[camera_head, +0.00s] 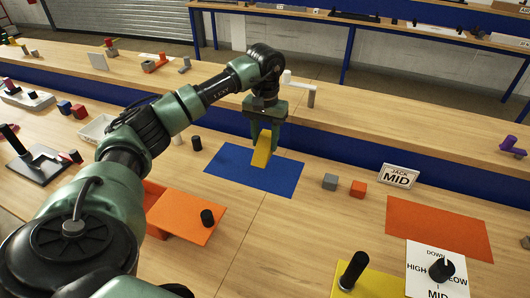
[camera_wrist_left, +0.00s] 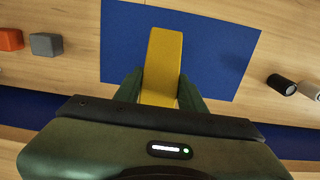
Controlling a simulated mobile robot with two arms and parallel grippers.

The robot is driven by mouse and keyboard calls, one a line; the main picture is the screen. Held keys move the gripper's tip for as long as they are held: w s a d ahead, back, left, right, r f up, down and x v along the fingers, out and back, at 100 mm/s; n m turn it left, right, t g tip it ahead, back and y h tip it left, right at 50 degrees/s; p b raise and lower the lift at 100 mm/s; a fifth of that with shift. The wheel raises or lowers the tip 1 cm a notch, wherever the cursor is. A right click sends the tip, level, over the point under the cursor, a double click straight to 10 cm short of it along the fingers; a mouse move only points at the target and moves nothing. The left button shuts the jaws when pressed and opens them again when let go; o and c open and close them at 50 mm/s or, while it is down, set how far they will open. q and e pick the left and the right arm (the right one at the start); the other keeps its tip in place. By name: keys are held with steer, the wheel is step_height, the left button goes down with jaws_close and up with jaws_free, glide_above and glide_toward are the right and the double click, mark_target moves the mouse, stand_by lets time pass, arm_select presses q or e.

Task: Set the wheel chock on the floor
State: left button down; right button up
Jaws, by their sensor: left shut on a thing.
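The wheel chock appears as a yellow wedge-shaped block (camera_head: 262,153), held tilted above a blue mat (camera_head: 228,164) on the bench. My left gripper (camera_head: 265,135) is shut on the yellow block, with a finger on each side of it. In the left wrist view the yellow block (camera_wrist_left: 163,60) sticks out between the green fingers of my left gripper (camera_wrist_left: 160,88), with the blue mat (camera_wrist_left: 215,45) behind it. The picture does not clearly show whether the block's lower end touches the mat. My right gripper is not in view.
A grey cube (camera_head: 330,182) and an orange cube (camera_head: 358,189) sit right of the mat. A black cylinder (camera_head: 196,143) stands to its left. Bare wood lies in front of the blue mat.

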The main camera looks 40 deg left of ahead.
mark_target(265, 154)
arm_select(q)
steer(key=shift+f+p, duration=0.3)
steer(key=shift+f, duration=2.4)
steer(key=shift+f, duration=0.15)
steer(key=c, duration=0.8)
jaws_free()
steer(key=shift+c, duration=0.2)
